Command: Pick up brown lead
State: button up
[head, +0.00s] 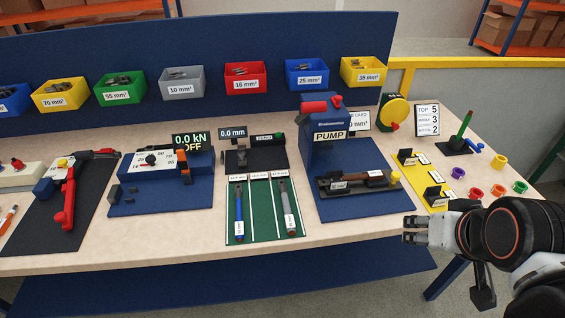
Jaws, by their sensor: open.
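A brown piece (376,174), perhaps the brown lead, shows on a dark tool (345,186) on the blue mat in front of the pump. It is small and partly hidden by the tool, so I cannot tell its full shape. The green tray (264,232) to the left holds a blue lead (239,217) and a grey lead (289,210), with its middle lane empty. My gripper (408,230) is open and empty at the right, near the table's front edge. It points left, apart from the brown piece, lower and to the right of it.
The blue pump (325,142) stands behind the dark tool. A yellow plate (424,183) with black holders lies right of it. Coloured rings (476,194) and a green post (461,130) are at far right. Labelled bins line the back. Bare table shows along the front edge.

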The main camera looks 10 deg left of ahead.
aim_at(375, 175)
jog(key=i+j+z, duration=0.15)
jog(key=j, duration=0.15)
jog(key=i+j+z, duration=0.15)
jog(key=j, duration=0.2)
jog(key=i+j+z, duration=0.15)
jog(key=j, duration=0.15)
jog(key=j+z, duration=0.15)
jog(key=j, duration=0.2)
jog(key=i, duration=0.05)
